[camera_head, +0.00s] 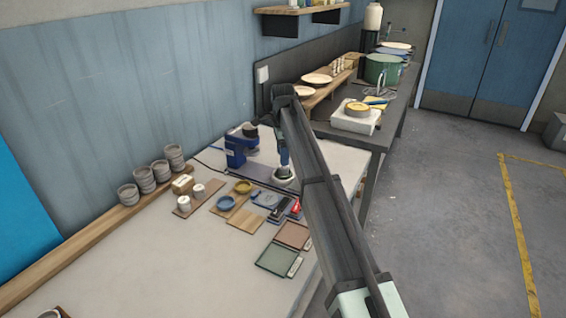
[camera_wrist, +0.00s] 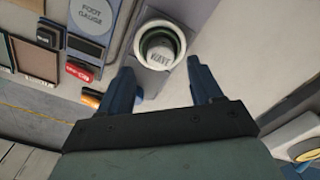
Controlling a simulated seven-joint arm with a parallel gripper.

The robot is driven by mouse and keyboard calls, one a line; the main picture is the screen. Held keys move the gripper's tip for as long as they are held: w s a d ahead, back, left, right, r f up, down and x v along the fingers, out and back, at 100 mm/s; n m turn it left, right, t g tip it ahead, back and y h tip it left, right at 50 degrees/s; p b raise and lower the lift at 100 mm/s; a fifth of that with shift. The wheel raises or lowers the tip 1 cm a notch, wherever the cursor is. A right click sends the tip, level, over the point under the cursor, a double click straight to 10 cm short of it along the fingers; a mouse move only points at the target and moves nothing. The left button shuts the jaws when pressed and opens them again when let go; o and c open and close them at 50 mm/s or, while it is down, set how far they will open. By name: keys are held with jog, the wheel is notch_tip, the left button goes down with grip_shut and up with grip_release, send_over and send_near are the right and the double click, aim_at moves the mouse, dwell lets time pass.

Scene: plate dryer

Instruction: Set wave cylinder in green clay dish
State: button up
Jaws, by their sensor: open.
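The wave cylinder (camera_wrist: 160,56) is a pale cylinder with a dark band and the word "WAVE", seen upside down. It sits inside a white ring holder (camera_wrist: 178,33) in the wrist view. The holder also shows in the head view (camera_head: 285,182), below my gripper (camera_head: 282,163). In the wrist view my gripper (camera_wrist: 161,77) is open, with one blue finger on each side of the cylinder's near side, and nothing held. Finger contact cannot be told. The green clay dish (camera_head: 276,259) is a flat, empty square tray near the table's front edge.
A brown square tray (camera_head: 293,235) lies beside the green one. A red-labelled block (camera_wrist: 80,72) and a foot gauge plate (camera_wrist: 91,17) lie near the cylinder. A blue machine (camera_head: 238,148) stands behind.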

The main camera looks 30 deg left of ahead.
notch_tip(320, 180, up, 8)
jog(key=shift+f, duration=0.2)
jog(key=shift+f, duration=0.1)
dwell(0.5)
